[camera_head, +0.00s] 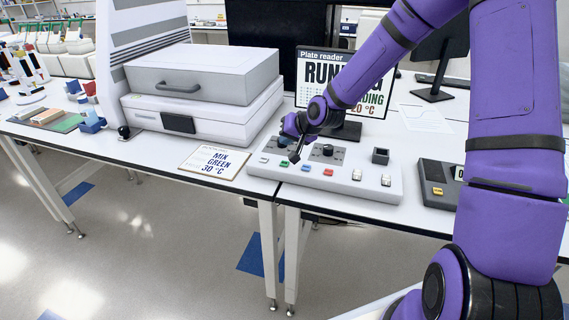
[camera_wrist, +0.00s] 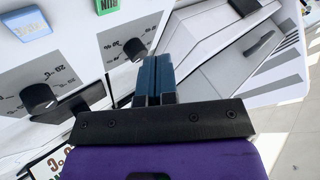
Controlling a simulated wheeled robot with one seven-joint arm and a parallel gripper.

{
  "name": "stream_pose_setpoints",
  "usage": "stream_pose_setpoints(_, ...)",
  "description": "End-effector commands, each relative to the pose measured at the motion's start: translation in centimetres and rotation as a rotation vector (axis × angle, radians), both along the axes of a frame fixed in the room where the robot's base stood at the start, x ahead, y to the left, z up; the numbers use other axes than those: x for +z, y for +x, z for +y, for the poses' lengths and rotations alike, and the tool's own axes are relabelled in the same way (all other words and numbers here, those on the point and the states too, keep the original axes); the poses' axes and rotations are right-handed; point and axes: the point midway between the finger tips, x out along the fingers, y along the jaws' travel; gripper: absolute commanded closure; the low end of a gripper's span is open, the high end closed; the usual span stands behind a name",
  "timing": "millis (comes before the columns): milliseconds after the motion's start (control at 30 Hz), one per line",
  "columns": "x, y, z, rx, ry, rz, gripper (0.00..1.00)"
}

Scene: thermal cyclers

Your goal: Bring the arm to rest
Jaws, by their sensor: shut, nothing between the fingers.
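My gripper (camera_head: 289,125) is over the left part of the white control panel (camera_head: 352,185), at the end of my purple arm. In the wrist view its two dark blue fingers (camera_wrist: 154,76) are together, with nothing between them. The fingers appear above the panel and apart from it. The panel carries black knobs, one of them clear in the head view (camera_head: 328,150), and small coloured buttons. The wrist view shows two knobs with printed scales and a green button (camera_wrist: 107,5). My arm hides part of the monitor and the panel's back.
A large white instrument (camera_head: 200,75) with a handled lid stands left of the panel. A "MIX GREEN 30 °C" card (camera_head: 214,162) lies before it. Behind is a monitor reading "RUNNING" (camera_head: 318,70). A dark device (camera_head: 437,185) stands at right. The floor in front is clear.

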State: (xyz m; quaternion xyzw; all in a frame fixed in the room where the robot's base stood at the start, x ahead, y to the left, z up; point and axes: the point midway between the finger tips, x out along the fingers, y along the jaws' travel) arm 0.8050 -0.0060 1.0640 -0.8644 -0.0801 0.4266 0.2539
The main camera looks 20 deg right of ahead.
Motion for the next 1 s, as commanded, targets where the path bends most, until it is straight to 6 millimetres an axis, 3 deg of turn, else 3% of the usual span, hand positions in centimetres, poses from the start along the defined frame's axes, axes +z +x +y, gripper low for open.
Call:
stream_pose_setpoints(467, 0.8, -0.6, -0.1, 0.016, -0.043, 0.007, 1.00)
stream_pose_setpoints(667, 3.8, -3.3, -0.9, 0.061, -0.197, 0.044, 1.00)
stream_pose_setpoints(1000, 10.8, -9.6, -2.7, 0.093, -0.432, 0.107, 1.00)
